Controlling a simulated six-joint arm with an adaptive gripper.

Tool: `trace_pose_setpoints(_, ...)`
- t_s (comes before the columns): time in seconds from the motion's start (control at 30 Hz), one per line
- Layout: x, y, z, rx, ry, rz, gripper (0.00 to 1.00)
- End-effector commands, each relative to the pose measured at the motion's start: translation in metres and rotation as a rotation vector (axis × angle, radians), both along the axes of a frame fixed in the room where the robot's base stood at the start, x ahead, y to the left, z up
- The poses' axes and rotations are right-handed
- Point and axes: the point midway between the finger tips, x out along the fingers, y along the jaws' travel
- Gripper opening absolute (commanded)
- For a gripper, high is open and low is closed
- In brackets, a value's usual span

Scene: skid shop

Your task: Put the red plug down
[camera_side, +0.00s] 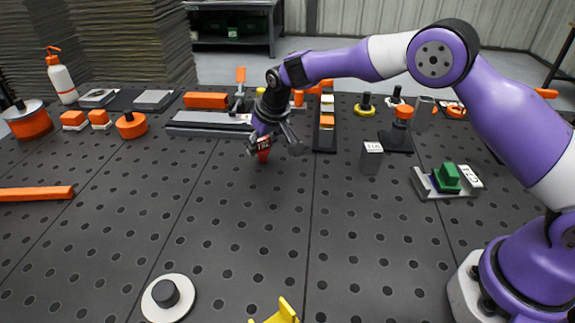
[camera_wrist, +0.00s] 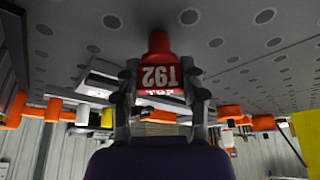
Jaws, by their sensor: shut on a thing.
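The red plug (camera_side: 263,155) is in my gripper (camera_side: 272,143), over the back middle of the dark perforated table (camera_side: 215,225). In the side view the fingers hide part of the plug, and I cannot tell whether its lower end touches the table. In the wrist view the plug (camera_wrist: 158,43) sits between the fingertips of my gripper (camera_wrist: 162,82), one finger on each side. Its label reads T92 TOP and appears upside down there.
Grey rail blocks (camera_side: 208,124) lie just behind my gripper on the left. A grey block (camera_side: 371,158) stands to the right, and a fixture with a green part (camera_side: 447,178) lies farther right. The table in front is mostly clear, with a white disc (camera_side: 168,299) at the front.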

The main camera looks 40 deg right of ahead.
Motion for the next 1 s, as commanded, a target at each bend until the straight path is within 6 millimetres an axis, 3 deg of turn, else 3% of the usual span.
trace_pose_setpoints(0.2, 0.0, 0.0, -0.003, 0.0, 0.001, 0.0, 0.0)
trace_pose_setpoints(0.23, 0.0, 0.0, -0.003, 0.0, 0.001, 0.0, 0.57)
trace_pose_setpoints(0.27, 0.0, 0.0, -0.003, 0.0, 0.001, 0.0, 0.72)
trace_pose_setpoints(0.3, 0.0, 0.0, -0.003, 0.0, 0.001, 0.0, 0.76)
trace_pose_setpoints(0.73, 0.0, 0.0, 0.003, 0.0, -0.001, -0.001, 0.76)
trace_pose_setpoints(1.0, -0.02, 0.0, 0.052, 0.0, -0.005, -0.001, 0.76)
